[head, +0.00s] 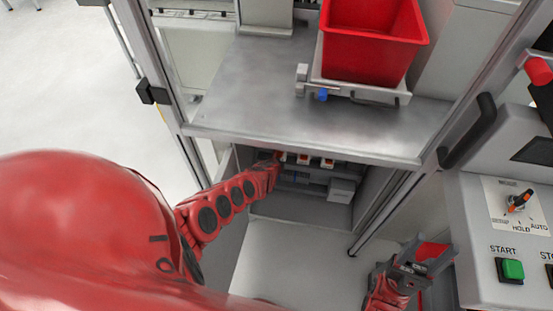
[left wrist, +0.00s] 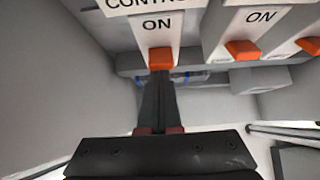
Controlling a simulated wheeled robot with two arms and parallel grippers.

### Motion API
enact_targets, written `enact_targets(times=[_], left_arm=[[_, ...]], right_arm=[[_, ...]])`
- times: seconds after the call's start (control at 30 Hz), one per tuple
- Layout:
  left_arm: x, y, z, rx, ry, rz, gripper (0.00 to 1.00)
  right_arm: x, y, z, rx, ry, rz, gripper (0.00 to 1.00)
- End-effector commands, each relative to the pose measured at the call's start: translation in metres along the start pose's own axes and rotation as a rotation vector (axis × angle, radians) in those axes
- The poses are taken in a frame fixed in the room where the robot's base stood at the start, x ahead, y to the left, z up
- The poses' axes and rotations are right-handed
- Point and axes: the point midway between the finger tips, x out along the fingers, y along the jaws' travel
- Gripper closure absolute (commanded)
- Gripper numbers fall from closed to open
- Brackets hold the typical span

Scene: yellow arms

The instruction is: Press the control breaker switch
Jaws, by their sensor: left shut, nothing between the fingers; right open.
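The control breaker shows in the left wrist view as a white block with a partly cut-off "CONTRO..." label and "ON" (left wrist: 157,24). Its orange switch (left wrist: 160,58) sits below the label. My left gripper (left wrist: 158,77) is shut and empty, its fingertips right at the lower edge of this switch; I cannot tell if they touch. In the head view my left gripper (head: 272,160) reaches into the cabinet under the metal shelf, at the leftmost breaker, and partly hides it. My right gripper (head: 428,256) is open and empty, low by the control panel.
Two more breakers with orange switches (left wrist: 243,50) stand to the right of the control breaker. The metal shelf (head: 290,100) overhangs the cabinet and carries a red bin (head: 370,50). A control panel with a green START button (head: 512,269) is at right.

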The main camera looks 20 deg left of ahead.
Motion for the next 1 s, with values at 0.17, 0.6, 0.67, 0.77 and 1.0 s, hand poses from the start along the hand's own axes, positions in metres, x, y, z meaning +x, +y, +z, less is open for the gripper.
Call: enact_targets(times=[0.17, 0.6, 0.67, 0.77, 1.0], left_arm=[[0.001, -0.001, -0.002, -0.003, -0.002, -0.001, 1.0], [-0.011, 0.0, 0.011, -0.001, -0.004, 0.0, 1.0], [-0.011, 0.0, 0.012, -0.001, -0.005, 0.0, 1.0], [-0.011, 0.0, 0.013, -0.001, -0.007, 0.0, 1.0], [-0.012, 0.0, 0.015, 0.0, -0.01, 0.0, 1.0]], right_arm=[[-0.001, 0.0, 0.0, 0.0, 0.0, 0.0, 0.43], [0.016, 0.001, -0.003, 0.0, 0.0, 0.0, 0.43], [0.017, 0.001, -0.003, 0.0, 0.0, 0.0, 0.43], [0.017, 0.001, -0.003, 0.0, 0.0, 0.0, 0.43], [0.017, 0.001, -0.003, 0.0, 0.0, 0.0, 0.43]])
